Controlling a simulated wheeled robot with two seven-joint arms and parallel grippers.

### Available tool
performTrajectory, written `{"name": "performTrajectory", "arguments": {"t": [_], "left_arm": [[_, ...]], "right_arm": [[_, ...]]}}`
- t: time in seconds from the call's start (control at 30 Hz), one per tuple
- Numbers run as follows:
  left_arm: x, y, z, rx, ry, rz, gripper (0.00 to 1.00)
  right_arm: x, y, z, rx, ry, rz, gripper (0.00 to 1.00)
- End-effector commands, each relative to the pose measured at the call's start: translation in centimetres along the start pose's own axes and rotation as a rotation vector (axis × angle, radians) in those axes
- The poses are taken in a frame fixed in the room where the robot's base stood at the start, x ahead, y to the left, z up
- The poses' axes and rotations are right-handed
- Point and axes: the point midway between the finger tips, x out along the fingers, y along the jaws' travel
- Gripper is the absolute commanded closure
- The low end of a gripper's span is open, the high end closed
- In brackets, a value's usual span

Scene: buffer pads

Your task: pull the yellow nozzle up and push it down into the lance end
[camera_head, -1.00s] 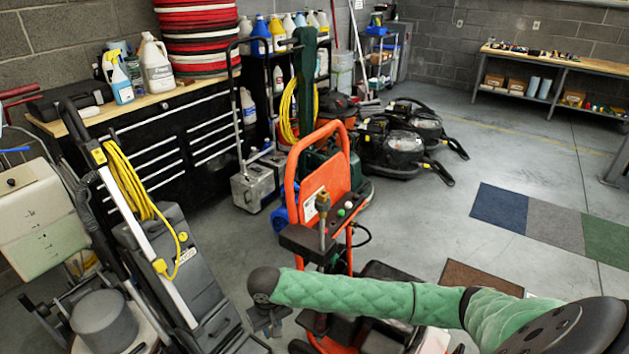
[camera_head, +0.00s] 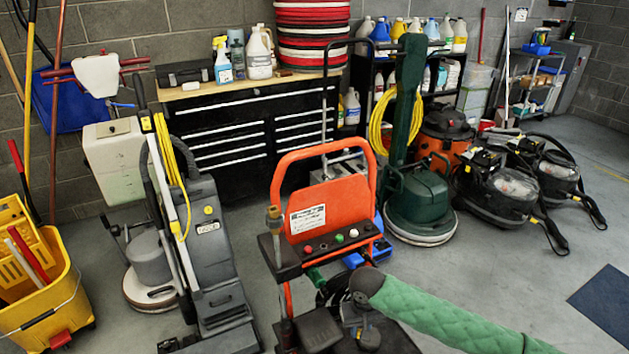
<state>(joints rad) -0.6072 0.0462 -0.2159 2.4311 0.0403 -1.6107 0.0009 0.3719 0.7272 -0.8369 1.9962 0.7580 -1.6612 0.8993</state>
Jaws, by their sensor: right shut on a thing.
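The orange pressure washer (camera_head: 325,183) stands in the lower middle. An upright lance (camera_head: 286,300) stands at its left front, with a brass-coloured end (camera_head: 274,220) above the dark panel. I cannot make out a separate yellow nozzle. My right arm, in a green quilted sleeve, comes in from the lower right. My right gripper (camera_head: 362,328) points down in front of the washer, to the right of the lance and lower than its brass end. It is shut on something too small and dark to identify. My left gripper is not in view.
A yellow mop bucket (camera_head: 45,290) and a grey floor scrubber (camera_head: 210,250) stand at left. A green floor machine (camera_head: 418,205) and black vacuums (camera_head: 495,190) stand behind at right. A black tool cabinet (camera_head: 250,125) lines the wall. The floor at right is mostly clear.

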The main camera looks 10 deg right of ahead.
Motion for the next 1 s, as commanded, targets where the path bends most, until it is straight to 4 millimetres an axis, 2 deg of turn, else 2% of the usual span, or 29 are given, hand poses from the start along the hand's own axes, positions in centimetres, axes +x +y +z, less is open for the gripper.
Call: {"name": "performTrajectory", "arguments": {"t": [0.33, 0.47, 0.57, 0.67, 0.8, 1.0], "left_arm": [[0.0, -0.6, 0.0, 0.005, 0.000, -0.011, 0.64], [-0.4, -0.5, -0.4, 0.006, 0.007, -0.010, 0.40], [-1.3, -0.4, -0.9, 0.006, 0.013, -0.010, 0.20], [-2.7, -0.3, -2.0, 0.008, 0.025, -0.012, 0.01], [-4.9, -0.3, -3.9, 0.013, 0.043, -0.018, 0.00], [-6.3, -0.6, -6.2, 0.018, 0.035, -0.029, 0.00]], "right_arm": [[0.0, 0.0, 0.0, 0.000, 0.000, 0.000, 1.00], [-0.5, 0.0, -0.3, 0.000, 0.001, 0.000, 1.00], [-2.2, -0.1, -1.3, 0.000, 0.003, 0.000, 1.00], [-5.4, -0.5, -3.2, -0.002, 0.005, -0.001, 1.00], [-11.3, -1.5, -6.5, -0.013, 0.007, -0.002, 1.00], [-19.7, -3.9, -10.4, -0.046, 0.005, -0.004, 1.00]]}}
